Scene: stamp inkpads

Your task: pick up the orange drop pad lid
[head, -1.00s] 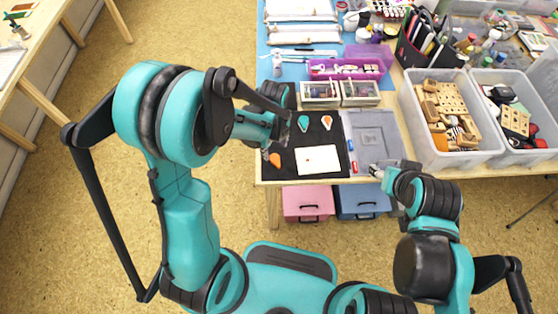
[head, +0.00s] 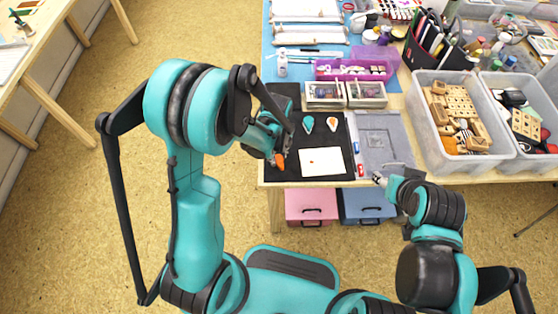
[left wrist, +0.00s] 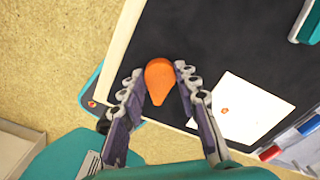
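The orange drop pad lid (head: 279,161) lies on the black mat (head: 340,165) near its front left corner. In the left wrist view the lid (left wrist: 159,84) sits between the two fingers of my left gripper (left wrist: 160,76). Those fingers are open, one on each side of the lid, with a small gap visible. In the head view my left gripper (head: 274,156) is over the lid and partly hides it. My right gripper (head: 379,179) is by the front edge of the grey tray (head: 398,135); its fingers are too small to read.
A white card (head: 321,161) lies right of the lid. A teal drop pad (head: 308,124) and an orange-and-white one (head: 333,124) lie behind it. Red and blue markers (head: 360,169) lie by the tray. The table's front edge is close to the lid.

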